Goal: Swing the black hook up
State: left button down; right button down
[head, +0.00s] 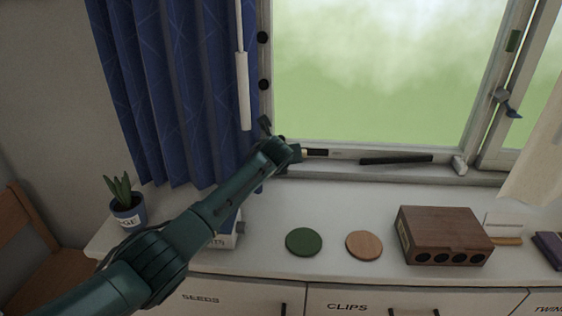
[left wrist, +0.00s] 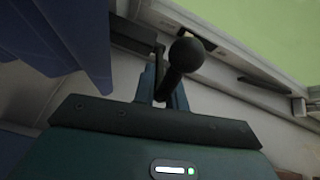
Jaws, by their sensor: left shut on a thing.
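My left gripper (head: 283,150) reaches across to the lower left corner of the window frame. In the left wrist view its fingers (left wrist: 163,92) are shut on the black hook (left wrist: 178,72), a dark rod with a round ball end. The ball sticks out beyond the fingers. A dark bracket (left wrist: 133,36) is beside it on the left. In the head view a small dark part (head: 265,124) shows just above the gripper, and the arm hides most of what is held. My right gripper is in neither view.
A blue curtain (head: 175,90) hangs close to the left of the gripper. A black bar (head: 396,160) lies along the window sill. Below, a green disc (head: 303,242), a wooden disc (head: 364,245) and a brown box (head: 443,234) stand on the white cabinet top.

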pick_arm(q)
jog(key=shift+a, duration=0.1)
dwell(0.3)
jog(key=c, duration=1.5)
grip_release()
jog(key=shift+r, duration=0.1)
jog(key=b+v, duration=0.1)
jog(key=v, duration=1.2)
